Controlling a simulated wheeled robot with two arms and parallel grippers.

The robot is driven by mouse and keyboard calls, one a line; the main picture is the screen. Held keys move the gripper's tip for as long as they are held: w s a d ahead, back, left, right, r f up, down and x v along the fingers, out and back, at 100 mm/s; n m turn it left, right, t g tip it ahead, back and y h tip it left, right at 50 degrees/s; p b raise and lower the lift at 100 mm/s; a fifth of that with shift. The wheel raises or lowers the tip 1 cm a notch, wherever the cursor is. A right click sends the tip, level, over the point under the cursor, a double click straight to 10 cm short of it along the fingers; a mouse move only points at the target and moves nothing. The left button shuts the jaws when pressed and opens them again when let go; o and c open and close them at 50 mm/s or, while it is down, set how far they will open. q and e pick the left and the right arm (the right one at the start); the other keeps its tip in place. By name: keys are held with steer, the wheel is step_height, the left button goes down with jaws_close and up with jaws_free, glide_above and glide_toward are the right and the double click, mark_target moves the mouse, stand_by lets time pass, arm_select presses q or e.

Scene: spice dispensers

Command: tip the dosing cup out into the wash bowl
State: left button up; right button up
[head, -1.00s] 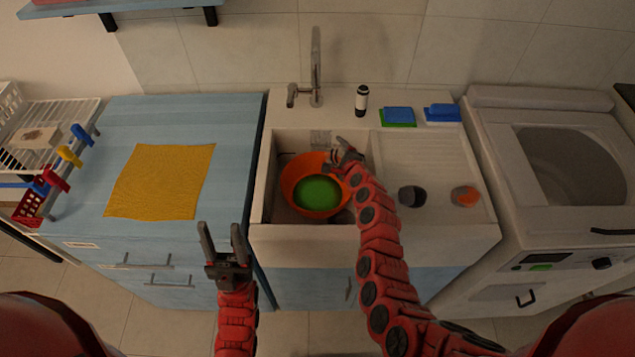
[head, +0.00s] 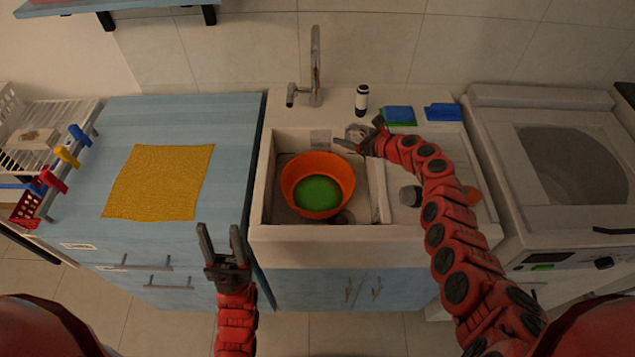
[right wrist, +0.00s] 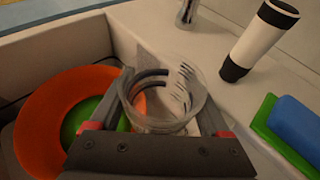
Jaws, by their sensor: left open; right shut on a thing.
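The orange wash bowl (head: 291,180) stands in the sink, with green (head: 319,192) in its bottom. It also shows at the left in the right wrist view (right wrist: 38,128). My right gripper (head: 358,142) is shut on the clear dosing cup (head: 357,131), above the sink's back right corner. In the right wrist view the cup (right wrist: 164,122) sits between the fingers, open rim up and roughly upright. I cannot tell whether anything is in it. The cup is beside the bowl, not over it. My left gripper (head: 221,230) is open and empty, in front of the blue counter.
The faucet (head: 315,70) stands behind the sink. A white and black bottle (head: 361,99) and blue-green sponges (head: 397,114) stand on the back ledge. A dark round item (head: 409,196) lies on the drainboard. A yellow cloth (head: 160,182) lies on the left counter.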

mark_target(350, 128)
steer(key=shift+d+r, duration=0.1)
steer(key=shift+r, duration=0.05)
steer(key=shift+w+r, duration=0.1)
steer(key=shift+r, duration=0.15)
step_height(350, 128, up, 5)
steer(key=p, duration=0.5)
steer(key=shift+f, duration=0.15)
steer(key=s+a+r+m+t+h+b, duration=0.1)
steer(key=s+a+r+m+b, duration=0.1)
steer(key=a, duration=0.6)
steer(key=shift+s+r+m+t+h+b, duration=0.3)
steer(key=shift+s+r+h+b, duration=0.1)
steer(key=shift+s, duration=0.25)
steer(key=s+d+f+m+h, duration=0.1)
steer(key=s+d+m+h, duration=0.1)
steer(key=s+d, duration=0.2)
steer(key=s+d+f+m+t+h+b, duration=0.1)
steer(key=s+d+f+m+h, duration=0.1)
steer(key=s+d, duration=0.3)
steer(key=s+d+f+m+t+h+b, duration=0.1)
steer(key=s+d+m+h, duration=0.1)
steer(key=d, duration=0.4)
steer(key=shift+s+d+f+m+h, duration=0.15)
steer(key=shift+s+h, duration=0.25)
steer(key=shift+s, duration=0.3)
steer(key=shift+s+d+f+m+h, duration=0.15)
steer(key=shift+s+h, duration=0.25)
steer(key=shift+s, duration=0.25)
steer(key=shift+r, duration=0.1)
